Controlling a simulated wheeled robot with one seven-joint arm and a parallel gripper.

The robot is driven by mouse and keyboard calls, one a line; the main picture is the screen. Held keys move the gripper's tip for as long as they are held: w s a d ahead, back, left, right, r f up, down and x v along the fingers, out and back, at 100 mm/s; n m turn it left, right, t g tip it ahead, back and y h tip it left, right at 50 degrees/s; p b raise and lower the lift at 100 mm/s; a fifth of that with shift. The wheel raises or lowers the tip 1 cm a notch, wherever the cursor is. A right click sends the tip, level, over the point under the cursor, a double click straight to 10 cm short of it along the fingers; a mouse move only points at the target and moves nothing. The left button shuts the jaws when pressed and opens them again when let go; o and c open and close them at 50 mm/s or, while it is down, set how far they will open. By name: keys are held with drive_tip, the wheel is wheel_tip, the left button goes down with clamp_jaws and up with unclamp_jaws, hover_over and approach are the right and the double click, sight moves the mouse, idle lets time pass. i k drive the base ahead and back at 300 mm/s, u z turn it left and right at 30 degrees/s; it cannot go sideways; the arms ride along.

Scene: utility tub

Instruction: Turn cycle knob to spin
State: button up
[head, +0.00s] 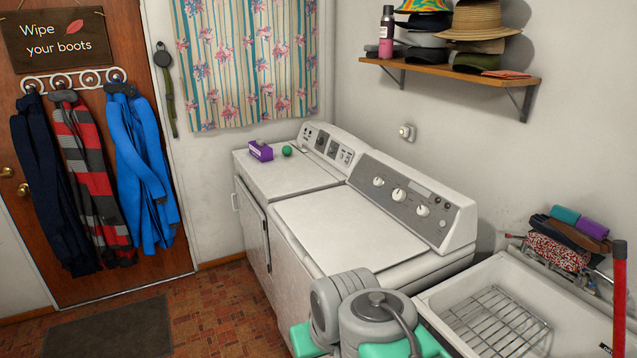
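A white washer (345,228) with a closed flat lid stands in the middle. Its sloped grey control panel (410,190) carries a row of white knobs. The largest is the middle knob (399,195), with a left knob (378,182) and a right knob (422,210) on either side. The panel labels are too small to read, so I cannot tell which one is the cycle knob or where it points. Only grey and green links of my arm show at the bottom centre, in front of the washer. My gripper is not in view.
A second white appliance (290,177) stands beyond the washer, with a purple box (261,151) and a green ball (287,151) on top. A utility tub (440,298) with a wire rack (497,320) is at right. A wall shelf (450,70) holds hats above.

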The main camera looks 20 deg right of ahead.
sight(399, 196)
drive_tip(key=u, duration=0.45)
drive_tip(key=i, duration=2.1)
drive_tip(key=z, duration=0.3)
drive_tip(key=i, duration=0.9)
drive_tip(key=z, duration=0.3)
